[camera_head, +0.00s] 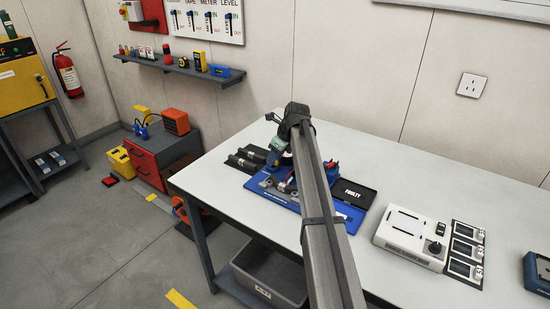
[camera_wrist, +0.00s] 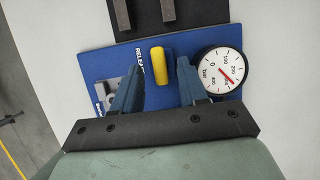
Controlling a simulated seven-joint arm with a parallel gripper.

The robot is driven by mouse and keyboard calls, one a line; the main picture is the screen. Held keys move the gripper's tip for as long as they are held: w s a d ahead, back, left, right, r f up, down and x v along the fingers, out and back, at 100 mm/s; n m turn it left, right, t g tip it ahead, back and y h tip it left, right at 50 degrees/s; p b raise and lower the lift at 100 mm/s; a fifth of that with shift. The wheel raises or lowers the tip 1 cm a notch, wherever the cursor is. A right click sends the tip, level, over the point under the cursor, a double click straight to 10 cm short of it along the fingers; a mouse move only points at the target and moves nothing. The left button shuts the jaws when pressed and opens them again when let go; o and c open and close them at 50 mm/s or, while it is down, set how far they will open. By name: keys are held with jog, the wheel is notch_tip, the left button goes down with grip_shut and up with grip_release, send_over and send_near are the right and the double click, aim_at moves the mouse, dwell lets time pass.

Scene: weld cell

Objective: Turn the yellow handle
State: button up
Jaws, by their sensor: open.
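The yellow handle (camera_wrist: 159,66) shows in the wrist view as a short rounded bar on a blue base plate (camera_wrist: 97,62). My gripper (camera_wrist: 158,78) is open, with one blue finger on each side of the handle. Gaps show between the handle and both fingers, so I see no contact. In the head view my gripper (camera_head: 280,158) is over the blue fixture on the table, and my arm hides much of it. The handle cannot be made out there.
A round pressure gauge (camera_wrist: 220,70) sits right beside the right finger. Dark bars on a black mat (camera_head: 247,158) lie behind the plate. A black "FAULTY" tray (camera_head: 354,194) and a white device (camera_head: 410,236) stand to the right. The table's (camera_head: 440,180) back right is clear.

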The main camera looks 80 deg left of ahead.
jog(key=shift+s+a+f, duration=0.1)
jog(key=shift+s+f, duration=0.05)
jog(key=shift+f, duration=0.25)
grip_shut()
